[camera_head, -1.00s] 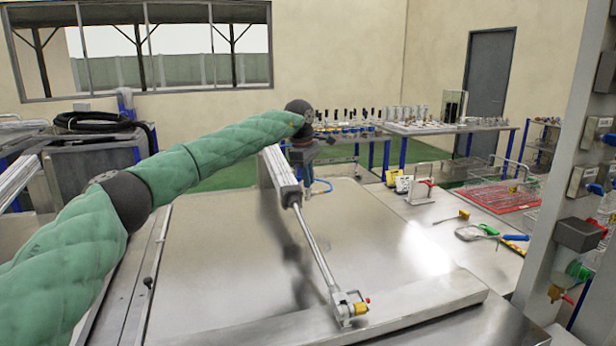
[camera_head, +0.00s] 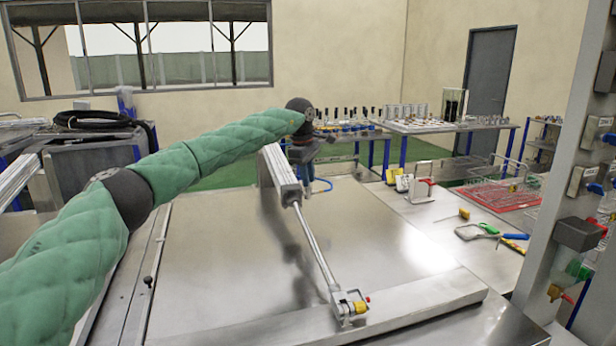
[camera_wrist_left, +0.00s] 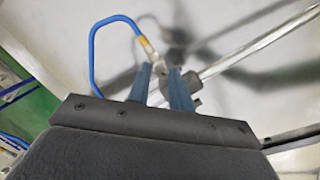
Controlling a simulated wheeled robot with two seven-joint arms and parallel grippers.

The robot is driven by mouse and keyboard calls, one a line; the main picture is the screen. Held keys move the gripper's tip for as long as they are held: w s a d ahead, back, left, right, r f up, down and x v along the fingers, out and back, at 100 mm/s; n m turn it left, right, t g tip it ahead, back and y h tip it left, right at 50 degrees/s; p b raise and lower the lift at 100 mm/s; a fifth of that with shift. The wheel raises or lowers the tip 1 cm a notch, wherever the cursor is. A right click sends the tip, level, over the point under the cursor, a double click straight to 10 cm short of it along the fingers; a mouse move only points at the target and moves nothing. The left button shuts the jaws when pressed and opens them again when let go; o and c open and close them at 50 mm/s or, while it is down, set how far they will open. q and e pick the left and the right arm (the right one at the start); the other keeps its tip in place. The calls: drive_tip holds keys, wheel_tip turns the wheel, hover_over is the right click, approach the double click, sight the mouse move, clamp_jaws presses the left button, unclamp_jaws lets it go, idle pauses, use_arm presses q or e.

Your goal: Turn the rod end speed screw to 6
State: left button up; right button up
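The pneumatic cylinder (camera_head: 280,172) lies aslant over the steel lid, its bare rod (camera_head: 315,242) running down to a bracket (camera_head: 348,308) with yellow and red parts. My left gripper (camera_head: 303,152) is at the cylinder's upper part, its fingers mostly hidden there by my arm. In the left wrist view its two blue fingers (camera_wrist_left: 168,72) stand close together with a narrow gap. A fitting (camera_wrist_left: 146,44) with a yellowish collar and a blue hose (camera_wrist_left: 93,50) is just beyond the tips. I cannot tell whether the fingers touch it. The speed screw and its number cannot be made out. My right gripper is out of view.
The steel lid (camera_head: 225,265) is broad and bare around the rod. A side bench holds a red wire basket (camera_head: 505,193) and green-handled tools (camera_head: 487,229). A metal post (camera_head: 570,170) with valves stands at the right. Tables with parts (camera_head: 440,126) stand behind.

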use_arm(q)
drive_tip(key=shift+r, duration=0.1)
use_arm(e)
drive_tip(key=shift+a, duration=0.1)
